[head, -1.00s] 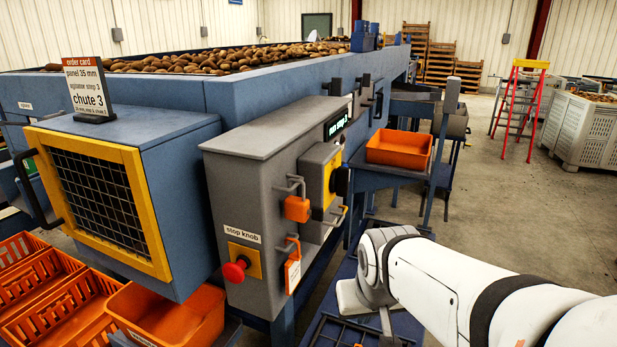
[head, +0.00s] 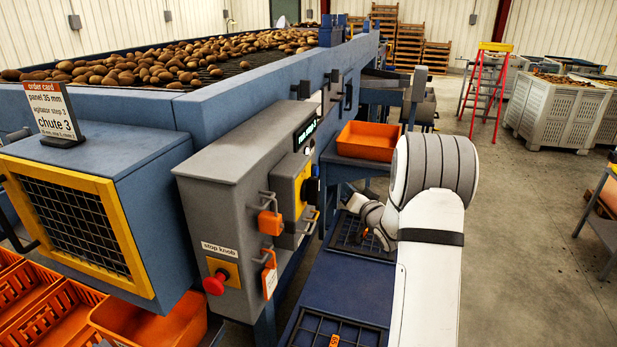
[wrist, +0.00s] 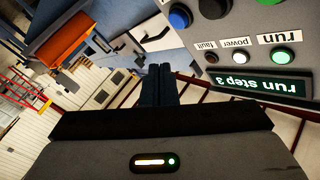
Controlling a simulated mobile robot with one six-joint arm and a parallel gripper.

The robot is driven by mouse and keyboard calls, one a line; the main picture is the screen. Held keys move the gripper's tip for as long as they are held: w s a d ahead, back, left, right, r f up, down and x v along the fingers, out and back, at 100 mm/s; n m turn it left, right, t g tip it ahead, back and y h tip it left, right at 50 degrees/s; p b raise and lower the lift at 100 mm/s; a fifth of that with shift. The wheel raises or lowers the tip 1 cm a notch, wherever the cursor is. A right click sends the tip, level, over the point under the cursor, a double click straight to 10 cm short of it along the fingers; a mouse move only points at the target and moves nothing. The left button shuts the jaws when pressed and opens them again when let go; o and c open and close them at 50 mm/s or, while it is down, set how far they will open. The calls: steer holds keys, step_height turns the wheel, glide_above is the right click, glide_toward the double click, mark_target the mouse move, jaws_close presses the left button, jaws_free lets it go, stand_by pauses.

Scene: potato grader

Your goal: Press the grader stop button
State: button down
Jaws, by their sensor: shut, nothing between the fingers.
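The red stop knob (head: 214,284) sits on a yellow plate (head: 229,267) low on the front of the grey control cabinet (head: 215,180), under a "stop knob" label (head: 220,249). My gripper (wrist: 162,72) shows in the wrist view with its dark fingers shut together and empty. It points past a grey panel (wrist: 235,28), which appears upside down there. That panel carries a blue button (wrist: 180,16), a black one (wrist: 213,6), lamps and a green-lit "run step 3" display (wrist: 262,83). In the head view my fingertips cannot be made out; my arm is right of the cabinet, apart from the knob.
Orange lock pieces (head: 270,222) and a hanging orange tag (head: 270,278) stick out beside the knob. Orange crates (head: 40,305) stand at lower left. An orange bin (head: 368,141) is behind my arm. Open floor (head: 530,230) lies to the right.

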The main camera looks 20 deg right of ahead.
steer(key=shift+d+f+t+y, duration=0.3)
steer(key=shift+d+t+y, duration=0.2)
steer(key=shift+y, duration=0.3)
steer(key=shift+a, duration=0.2)
steer(key=w+a, duration=0.4)
steer(key=a, duration=0.3)
steer(key=shift+w+p, duration=0.35)
steer(key=shift+w, duration=0.05)
steer(key=shift+a+b, duration=0.2)
steer(key=shift+b, duration=0.15)
stand_by(1.2)
steer(key=shift+w+a, duration=0.15)
steer(key=shift+a, duration=0.05)
